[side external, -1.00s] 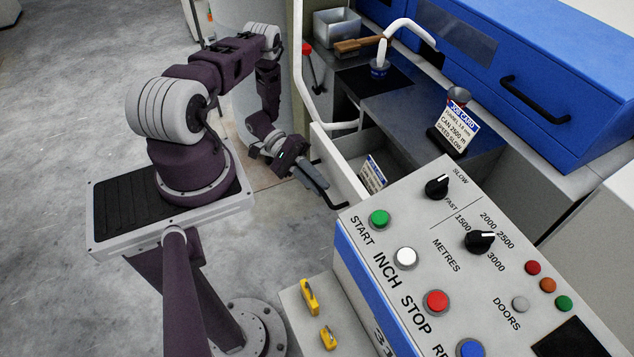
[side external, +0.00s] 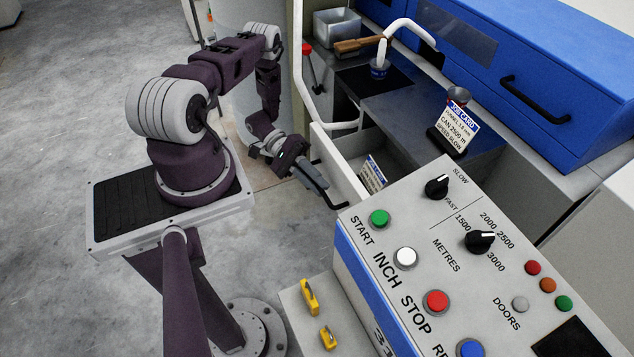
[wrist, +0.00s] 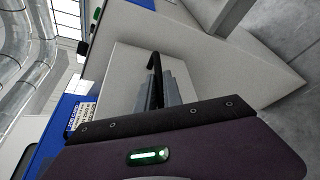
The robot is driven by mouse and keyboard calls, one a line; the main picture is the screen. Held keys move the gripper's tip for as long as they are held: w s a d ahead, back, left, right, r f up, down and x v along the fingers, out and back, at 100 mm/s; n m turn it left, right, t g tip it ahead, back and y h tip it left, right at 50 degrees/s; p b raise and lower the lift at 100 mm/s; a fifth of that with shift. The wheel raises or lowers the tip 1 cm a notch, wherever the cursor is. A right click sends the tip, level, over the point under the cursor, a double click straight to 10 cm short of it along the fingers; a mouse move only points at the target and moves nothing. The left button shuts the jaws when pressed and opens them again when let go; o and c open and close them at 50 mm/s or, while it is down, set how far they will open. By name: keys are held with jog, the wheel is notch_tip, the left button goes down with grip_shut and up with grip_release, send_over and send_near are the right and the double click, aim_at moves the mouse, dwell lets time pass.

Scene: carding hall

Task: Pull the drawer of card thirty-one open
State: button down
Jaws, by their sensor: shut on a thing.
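The drawer (side external: 340,165) has a pale front panel and stands partly out from the machine. Its inside shows, with a white and blue card (side external: 373,172) in it. A black bar handle (side external: 335,204) is on the drawer front. My gripper (side external: 320,188) is shut on this handle, reaching it from the left. In the wrist view the grey fingers (wrist: 157,92) close around the black handle (wrist: 153,62) in front of the pale drawer front (wrist: 122,75). The fingertips' exact contact is partly hidden.
A control panel (side external: 462,213) with buttons and knobs stands close in front of the drawer. A white bent pipe (side external: 303,90) rises beside the drawer. A job card (side external: 457,128) stands on the machine deck. Open floor (side external: 60,120) lies to the left.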

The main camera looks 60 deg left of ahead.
jog(key=s, duration=0.4)
jog(key=shift+s, duration=0.25)
jog(key=c, duration=1.5)
grip_release()
jog(key=v, duration=0.7)
